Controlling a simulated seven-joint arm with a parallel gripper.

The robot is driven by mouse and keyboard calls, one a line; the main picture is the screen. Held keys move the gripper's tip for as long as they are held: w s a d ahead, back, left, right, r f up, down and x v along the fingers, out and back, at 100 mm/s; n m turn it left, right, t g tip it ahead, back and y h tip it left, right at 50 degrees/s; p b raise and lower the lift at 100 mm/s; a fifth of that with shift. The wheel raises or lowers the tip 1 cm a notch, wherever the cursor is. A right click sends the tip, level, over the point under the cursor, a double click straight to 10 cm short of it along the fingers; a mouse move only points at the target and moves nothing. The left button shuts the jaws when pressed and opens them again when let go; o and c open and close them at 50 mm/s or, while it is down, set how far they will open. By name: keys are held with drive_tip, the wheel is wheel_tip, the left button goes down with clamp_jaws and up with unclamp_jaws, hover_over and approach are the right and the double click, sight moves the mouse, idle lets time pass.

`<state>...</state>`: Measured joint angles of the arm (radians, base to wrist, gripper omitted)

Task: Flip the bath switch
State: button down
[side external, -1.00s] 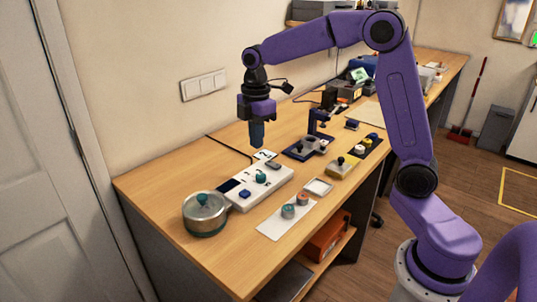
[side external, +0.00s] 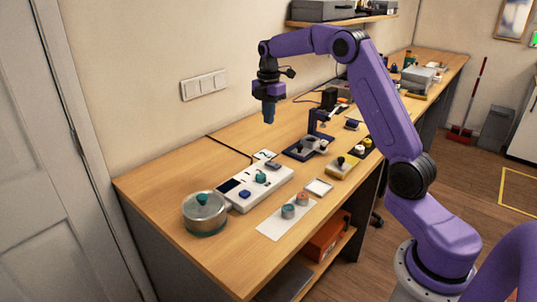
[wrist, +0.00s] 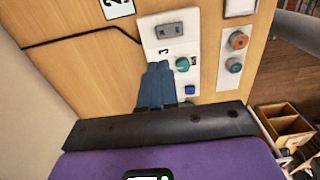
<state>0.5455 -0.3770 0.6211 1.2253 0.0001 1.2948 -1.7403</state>
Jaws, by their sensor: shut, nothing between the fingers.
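The bath is a long white unit (side external: 250,196) on the bench, with a round metal pot (side external: 203,222) under a teal-knobbed lid at its near end. On its top are a dark display (side external: 229,186), a blue button (side external: 244,194), a teal knob (side external: 261,177) and a grey two-part switch (side external: 273,165). The switch also shows in the wrist view (wrist: 169,30); its position cannot be told. My gripper (side external: 268,118) is shut and empty, pointing down, well above the bench behind the unit. In the wrist view, its blue fingers (wrist: 158,75) hide part of the unit.
A small white tray (side external: 319,187), a dark fixture (side external: 306,147) and a yellow block with a black knob (side external: 342,165) stand to the right. A black cable (wrist: 80,37) runs behind the unit.

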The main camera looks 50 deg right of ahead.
sight(269, 162)
wheel_tip(269, 162, down, 14)
drive_tip(key=shift+f, duration=0.1)
idle(0.6)
drive_tip(key=shift+f, duration=0.1)
idle(0.6)
drive_tip(key=shift+s+r, duration=0.4)
drive_tip(key=shift+s, duration=0.25)
wheel_tip(269, 162, up, 14)
drive_tip(key=w, duration=0.2)
idle(0.4)
